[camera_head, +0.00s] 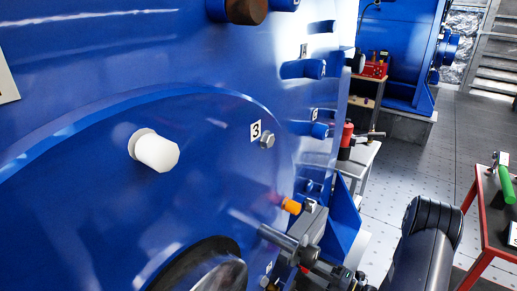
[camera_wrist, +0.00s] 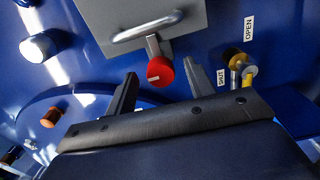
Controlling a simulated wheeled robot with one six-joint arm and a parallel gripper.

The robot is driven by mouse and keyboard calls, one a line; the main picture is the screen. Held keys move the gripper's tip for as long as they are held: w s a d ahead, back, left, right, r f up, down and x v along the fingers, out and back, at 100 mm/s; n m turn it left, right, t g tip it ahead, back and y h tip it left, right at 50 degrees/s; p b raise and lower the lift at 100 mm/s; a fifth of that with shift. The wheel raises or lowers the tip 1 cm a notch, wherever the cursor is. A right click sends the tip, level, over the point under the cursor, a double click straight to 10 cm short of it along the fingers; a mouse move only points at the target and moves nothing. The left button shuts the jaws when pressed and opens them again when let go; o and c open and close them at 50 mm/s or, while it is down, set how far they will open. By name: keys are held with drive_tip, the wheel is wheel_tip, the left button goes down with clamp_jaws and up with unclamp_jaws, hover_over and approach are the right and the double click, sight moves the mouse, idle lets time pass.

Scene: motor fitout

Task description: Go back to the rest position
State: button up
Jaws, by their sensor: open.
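My gripper (camera_wrist: 160,68) is open in the wrist view, its two dark fingers apart with nothing between them. A red knob (camera_wrist: 160,71) shows beyond the fingertips, below a grey box with a metal handle (camera_wrist: 147,27). I cannot tell how far it is from the fingers. In the head view, my black arm (camera_head: 430,245) rises at the lower right, close to the blue motor housing (camera_head: 215,60). The rest position is not marked in either view.
A brass fitting (camera_wrist: 237,62) with OPEN and SHUT labels is right of the red knob. A white plug (camera_head: 155,151) and a bolt by label 3 (camera_head: 267,141) stick out of the housing. A red-edged table (camera_head: 483,212) stands right; floor (camera_head: 420,135) lies clear between.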

drive_tip(key=shift+w+a, duration=0.35)
drive_tip(key=shift+a, duration=0.15)
drive_tip(key=shift+d, duration=0.15)
drive_tip(key=v, duration=1.1)
drive_tip(key=w+a+n+b, duration=0.6)
drive_tip(key=a+n+b, duration=0.3)
drive_tip(key=n+b, duration=0.8)
drive_tip(key=shift+a+n+b, duration=0.2)
drive_tip(key=shift+n+b, duration=0.2)
drive_tip(key=shift+b, duration=0.65)
drive_tip(key=shift+w+r, duration=0.1)
drive_tip(key=shift+r, duration=0.05)
